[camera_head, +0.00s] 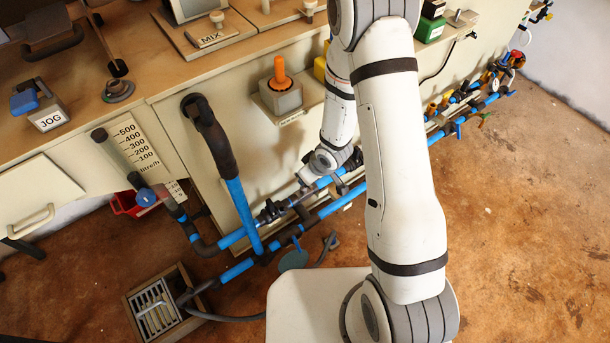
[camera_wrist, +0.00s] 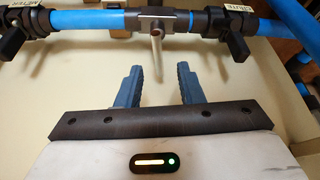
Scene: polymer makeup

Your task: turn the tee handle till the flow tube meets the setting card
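The tee handle (camera_wrist: 157,52) is a short metal bar hanging from a grey metal block on the blue pipe in the wrist view. My gripper (camera_wrist: 158,76) is open, with its two blue fingers pointing at the pipe. The handle's lower end shows between the fingertips in the picture; I cannot tell if it is between them in depth, and no finger visibly touches it. In the head view the flow tube (camera_head: 118,152) stands tilted at the left, beside a white scale card (camera_head: 136,146) marked 100 to 500 litre/h. A smaller card (camera_head: 176,192) is partly hidden behind the tube fittings.
Black valve levers (camera_wrist: 236,46) flank the handle on both sides, close to my fingers. A floor drain box (camera_head: 130,300) lies at lower left. The brown floor at right is clear.

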